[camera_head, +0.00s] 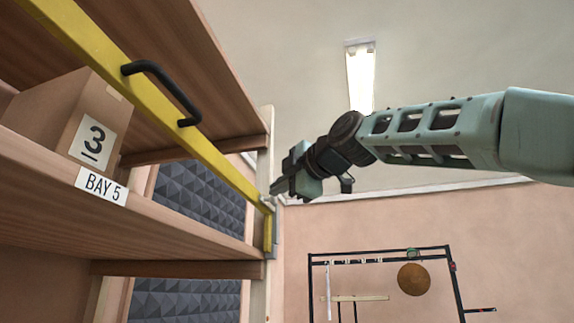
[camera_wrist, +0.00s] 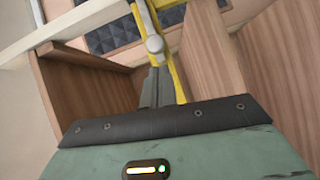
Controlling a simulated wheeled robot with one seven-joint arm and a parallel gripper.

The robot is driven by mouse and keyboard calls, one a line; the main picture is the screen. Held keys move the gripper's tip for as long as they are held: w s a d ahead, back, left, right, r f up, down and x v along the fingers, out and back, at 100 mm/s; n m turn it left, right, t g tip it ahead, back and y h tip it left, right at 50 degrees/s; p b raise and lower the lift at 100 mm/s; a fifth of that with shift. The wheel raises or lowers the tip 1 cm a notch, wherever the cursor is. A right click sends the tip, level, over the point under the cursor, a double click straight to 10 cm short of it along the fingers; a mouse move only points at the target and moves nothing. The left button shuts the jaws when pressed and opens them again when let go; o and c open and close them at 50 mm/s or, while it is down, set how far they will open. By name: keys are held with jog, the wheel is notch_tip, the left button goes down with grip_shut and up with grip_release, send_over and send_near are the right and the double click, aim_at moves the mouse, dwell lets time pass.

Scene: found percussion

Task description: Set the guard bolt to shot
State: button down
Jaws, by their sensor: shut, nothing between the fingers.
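A yellow guard bar (camera_head: 215,160) with a black handle (camera_head: 165,88) runs across the front of the shelf bay to a pale post. At its far end, by the post, is a small grey metal fitting (camera_head: 268,204) that looks like the guard bolt. In the wrist view a rounded grey knob, apparently the guard bolt (camera_wrist: 155,44), shows just beyond my fingertips. My gripper (camera_head: 275,191) is shut and empty, with its tips close to the fitting. It also shows in the wrist view (camera_wrist: 155,74). I cannot tell whether it touches, nor the bolt's exact position.
A cardboard box (camera_head: 62,118) marked 3 sits on the wooden shelf (camera_head: 150,222) labelled BAY 5. The pale post (camera_head: 262,160) stands at the shelf's end. A black frame (camera_head: 380,257) with a round brown disc is farther back at right. The space right of the post looks open.

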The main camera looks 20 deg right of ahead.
jog(key=shift+w+d+f, duration=0.1)
jog(key=shift+w+d, duration=0.2)
jog(key=shift+w, duration=0.4)
jog(key=shift+w+d+b, duration=0.4)
jog(key=shift+w+d, duration=0.5)
jog(key=shift+w, duration=0.25)
